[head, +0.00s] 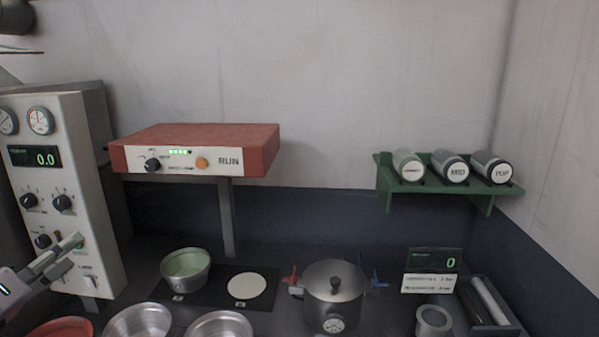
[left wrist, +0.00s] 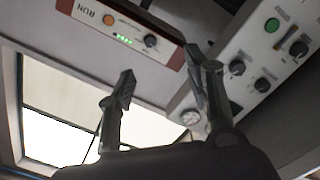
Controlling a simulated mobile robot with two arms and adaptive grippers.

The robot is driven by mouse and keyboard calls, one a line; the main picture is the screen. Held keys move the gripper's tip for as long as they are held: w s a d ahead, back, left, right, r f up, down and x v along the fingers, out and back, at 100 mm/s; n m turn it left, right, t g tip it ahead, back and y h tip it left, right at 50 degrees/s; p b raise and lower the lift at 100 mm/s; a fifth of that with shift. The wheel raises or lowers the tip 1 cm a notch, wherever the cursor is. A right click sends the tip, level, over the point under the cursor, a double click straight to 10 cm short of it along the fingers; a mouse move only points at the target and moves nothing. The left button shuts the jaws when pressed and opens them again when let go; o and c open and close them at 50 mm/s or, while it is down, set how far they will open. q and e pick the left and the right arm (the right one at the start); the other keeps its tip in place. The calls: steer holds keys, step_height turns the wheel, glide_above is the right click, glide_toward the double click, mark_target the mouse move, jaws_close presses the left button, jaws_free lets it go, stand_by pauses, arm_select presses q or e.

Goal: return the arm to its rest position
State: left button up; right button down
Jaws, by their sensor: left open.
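My left gripper (head: 66,254) reaches in from the left edge of the head view, in front of the lower part of the beige control panel. In the left wrist view, its two fingers (left wrist: 158,75) stand apart with nothing between them. The left arm shows only in part. My right gripper is in neither view.
The beige control panel (head: 72,140) stands close to the left gripper. Metal bowls (head: 138,322) stand at the front.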

arm_select(q)
steer(key=s+d+f+m+g+y, duration=0.1)
steer(key=s+d+f+m+g, duration=0.15)
steer(key=f, duration=0.95)
steer(key=s+d+f+m+g, duration=0.15)
steer(key=d+f+g, duration=0.25)
steer(key=f, duration=0.8)
steer(key=s+d+f+m+g, duration=0.35)
steer(key=s+d+f, duration=0.25)
steer(key=s+f, duration=0.25)
steer(key=s+d+f+m+g, duration=0.2)
steer(key=s+d+f+g, duration=0.25)
steer(key=s+f, duration=0.35)
steer(key=s+d+f+g+b, duration=0.1)
steer(key=s+f+b, duration=0.15)
steer(key=f, duration=2.35)
steer(key=s+a+f+g, duration=0.1)
steer(key=s+a+f, duration=0.2)
steer(key=s+f, duration=1.4)
steer(key=shift+s+f+y+b, duration=0.35)
steer(key=shift+f+y+b, duration=0.05)
steer(key=shift+f, duration=0.3)
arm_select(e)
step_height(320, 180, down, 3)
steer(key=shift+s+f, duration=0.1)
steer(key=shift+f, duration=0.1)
